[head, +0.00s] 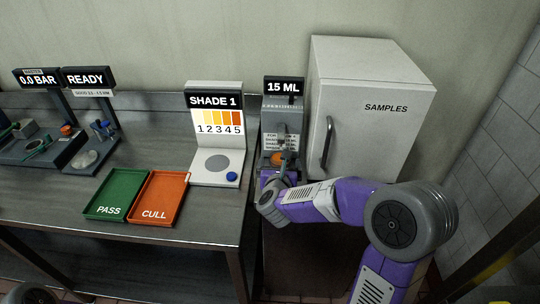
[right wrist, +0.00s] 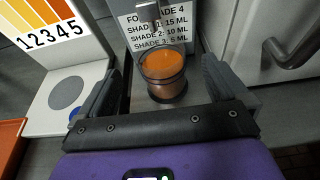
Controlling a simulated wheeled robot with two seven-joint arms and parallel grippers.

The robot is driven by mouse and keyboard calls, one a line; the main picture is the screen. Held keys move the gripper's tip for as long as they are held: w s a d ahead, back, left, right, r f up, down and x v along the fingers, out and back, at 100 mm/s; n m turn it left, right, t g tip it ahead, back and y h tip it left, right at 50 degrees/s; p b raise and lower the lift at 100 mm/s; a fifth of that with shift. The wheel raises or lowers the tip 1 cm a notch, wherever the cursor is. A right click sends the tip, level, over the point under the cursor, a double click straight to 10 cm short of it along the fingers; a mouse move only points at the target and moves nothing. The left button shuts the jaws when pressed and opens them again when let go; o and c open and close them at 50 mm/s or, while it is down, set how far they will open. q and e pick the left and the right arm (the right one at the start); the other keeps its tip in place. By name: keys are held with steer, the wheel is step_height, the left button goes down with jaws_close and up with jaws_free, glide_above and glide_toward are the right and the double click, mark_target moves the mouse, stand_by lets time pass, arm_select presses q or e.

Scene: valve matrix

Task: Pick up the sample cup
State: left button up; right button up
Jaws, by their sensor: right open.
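The sample cup (right wrist: 165,78) is a clear cup with orange liquid, upright under the spout of the dispenser. In the head view a little of its orange (head: 277,158) shows beyond my right gripper (head: 279,168), which partly hides it. In the right wrist view my right gripper (right wrist: 162,75) is open, with one dark finger to the left of the cup and one to the right. A gap shows between the cup and each finger. My left gripper is not in view.
The dispenser (head: 284,113) reads 15 ML. The SAMPLES fridge (head: 375,130) and its handle (head: 327,142) are close on the right. The shade station (head: 216,178) is close on the left, with the green PASS tray (head: 97,212) and orange CULL tray (head: 140,212) beyond.

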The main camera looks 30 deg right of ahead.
mark_target(281, 151)
steer(key=shift+x, duration=0.85)
steer(key=shift+f+b+x, duration=0.15)
steer(key=shift+x, duration=1.25)
steer(key=shift+f+b+x, duration=0.15)
steer(key=shift+x, duration=1.2)
steer(key=shift+s, duration=0.1)
steer(key=shift+c, duration=0.5)
steer(key=shift+a, duration=0.1)
steer(key=c, duration=1)
steer(key=shift+r, duration=0.15)
steer(key=shift+c, duration=1.1)
